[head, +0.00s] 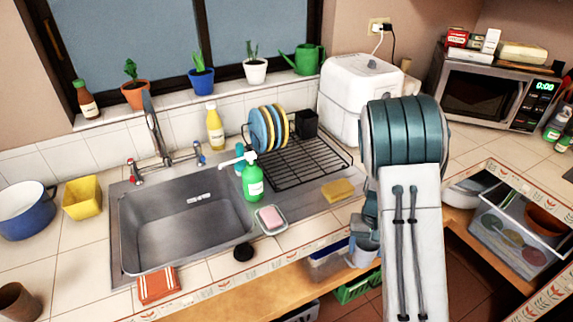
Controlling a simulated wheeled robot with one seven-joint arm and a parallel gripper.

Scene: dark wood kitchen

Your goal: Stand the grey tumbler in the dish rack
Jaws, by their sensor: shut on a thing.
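The dish rack (289,178) is a black wire rack on the counter right of the sink. Several coloured plates (268,128) stand at its back left, and a black cutlery holder (306,123) is at its back right. Its middle and front wires are bare. My gripper (362,238) is in front of the counter edge, to the right of and nearer than the rack, partly hidden by my arm. It is shut on a grey cup-like thing, which looks like the grey tumbler (364,253). The fingers are small and hard to make out.
A green soap bottle (252,178), a pink sponge in a dish (270,219) and a yellow sponge (338,190) lie around the rack's front and left. A white appliance (350,95) stands behind right. The sink (185,225) is empty. A brown cup (17,301) is at lower left.

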